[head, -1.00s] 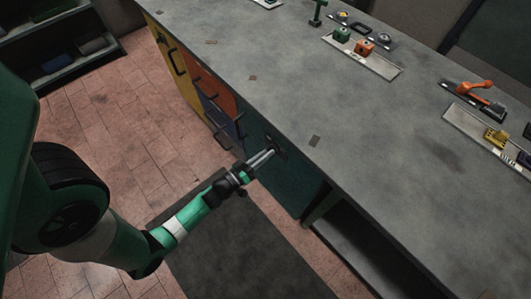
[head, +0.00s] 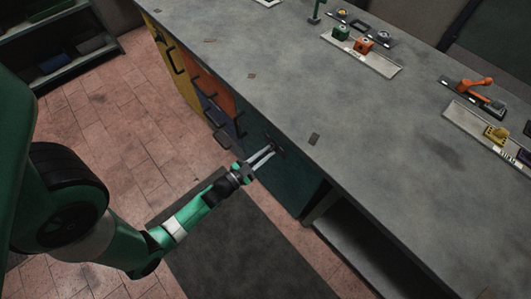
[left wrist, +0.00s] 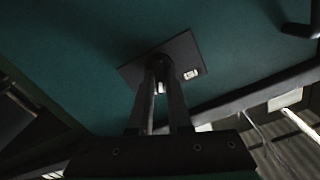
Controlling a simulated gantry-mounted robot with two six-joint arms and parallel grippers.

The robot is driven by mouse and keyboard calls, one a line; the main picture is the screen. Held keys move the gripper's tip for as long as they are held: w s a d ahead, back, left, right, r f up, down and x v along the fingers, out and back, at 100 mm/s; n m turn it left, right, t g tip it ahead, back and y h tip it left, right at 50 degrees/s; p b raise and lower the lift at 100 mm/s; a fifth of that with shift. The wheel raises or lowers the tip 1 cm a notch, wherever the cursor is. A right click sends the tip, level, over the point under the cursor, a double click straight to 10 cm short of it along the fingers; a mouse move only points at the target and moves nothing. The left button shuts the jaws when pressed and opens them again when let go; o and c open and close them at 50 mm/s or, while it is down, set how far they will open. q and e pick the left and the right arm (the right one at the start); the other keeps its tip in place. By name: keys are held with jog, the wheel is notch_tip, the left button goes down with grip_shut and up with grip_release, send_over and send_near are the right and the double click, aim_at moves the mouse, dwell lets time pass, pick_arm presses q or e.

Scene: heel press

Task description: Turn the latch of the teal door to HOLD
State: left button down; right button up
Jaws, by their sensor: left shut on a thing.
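The teal door (head: 287,182) is on the bench front, at the right end of the row of coloured fronts in the head view. Its latch has a dark square plate (left wrist: 185,55) with small white labels, seen in the left wrist view. My left gripper (head: 273,149) reaches the latch, and its fingers come together at the plate's middle in the left wrist view (left wrist: 160,62). It is shut on the latch's knob, which the fingers mostly hide. I cannot read the labels or tell which way the latch points. My right gripper is not in view.
A dark bar handle (left wrist: 300,29) sticks out near the latch. Orange (head: 213,86) and yellow (head: 172,58) fronts with handles are farther left. The grey benchtop (head: 300,90) lies above the door, with small fixtures toward its far side. A dark mat (head: 235,245) lies on the floor.

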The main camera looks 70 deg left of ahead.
pick_arm(q)
jog(key=shift+d+f+m+b, duration=0.1)
jog(key=shift+m+b, duration=0.35)
jog(key=shift+m, duration=1.75)
jog(key=c, duration=0.9)
grip_release()
jog(key=shift+o, duration=0.2)
jog(key=p+v, duration=0.4)
jog(key=v, duration=0.7)
jog(key=shift+s+d+p, duration=0.15)
jog(key=shift+s+p, duration=0.15)
jog(key=shift+p, duration=0.05)
